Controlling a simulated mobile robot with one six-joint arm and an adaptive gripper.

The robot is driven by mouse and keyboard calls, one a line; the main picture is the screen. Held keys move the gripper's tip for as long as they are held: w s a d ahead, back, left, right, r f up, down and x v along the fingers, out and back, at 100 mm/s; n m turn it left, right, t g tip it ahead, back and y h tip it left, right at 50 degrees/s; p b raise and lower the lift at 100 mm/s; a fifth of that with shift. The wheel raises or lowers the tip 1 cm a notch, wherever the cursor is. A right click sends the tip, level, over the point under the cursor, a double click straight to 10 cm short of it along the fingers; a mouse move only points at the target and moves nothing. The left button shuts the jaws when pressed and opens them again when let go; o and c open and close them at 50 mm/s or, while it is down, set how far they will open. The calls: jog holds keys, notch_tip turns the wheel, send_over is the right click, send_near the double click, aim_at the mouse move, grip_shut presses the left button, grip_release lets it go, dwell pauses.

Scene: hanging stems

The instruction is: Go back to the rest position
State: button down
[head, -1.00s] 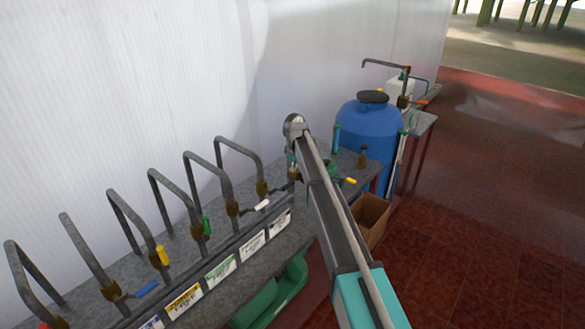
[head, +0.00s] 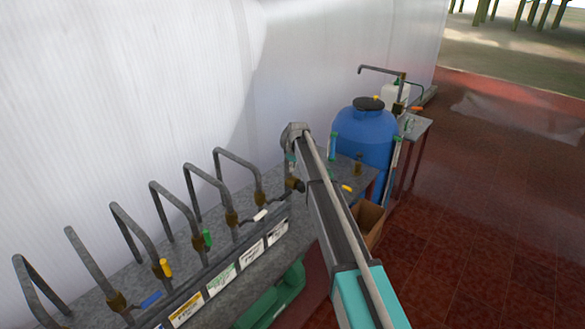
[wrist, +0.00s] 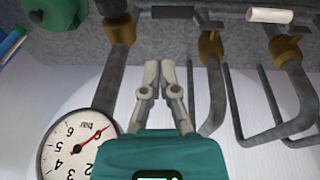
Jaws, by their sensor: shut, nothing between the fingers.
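My gripper (wrist: 160,75) shows in the wrist view with its two grey fingers together and nothing between them. It is near a row of grey bent pipes (wrist: 220,95) with brass valves, and I cannot tell whether it touches any. In the head view my arm reaches from the lower right to the bench, and the gripper itself is hidden behind the arm's end.
Several bent pipes (head: 180,208) with coloured valve handles stand along the bench by the white wall. A round pressure gauge (wrist: 76,146) is close to my gripper. A blue barrel (head: 364,140) and a cardboard box (head: 369,222) stand beyond the arm. The red floor at right is clear.

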dwell(0.3)
jog(key=s+d+f+m+b, duration=0.3)
jog(key=s+d+f+b, duration=0.3)
jog(key=s, duration=0.9)
jog(key=s+d+f+m+g+b, duration=0.1)
jog(key=s+d+f+m+b, duration=0.3)
jog(key=s, duration=1.2)
jog(key=s+d+f+m+g+h+b, duration=0.1)
jog(key=s+d+f+m+b, duration=0.3)
jog(key=s+d+f+b, duration=0.6)
jog(key=s+d, duration=0.3)
jog(key=s, duration=0.2)
jog(key=shift+s+d+f, duration=0.15)
jog(key=shift+s+d, duration=0.1)
jog(key=shift+d, duration=0.15)
jog(key=shift+s, duration=0.15)
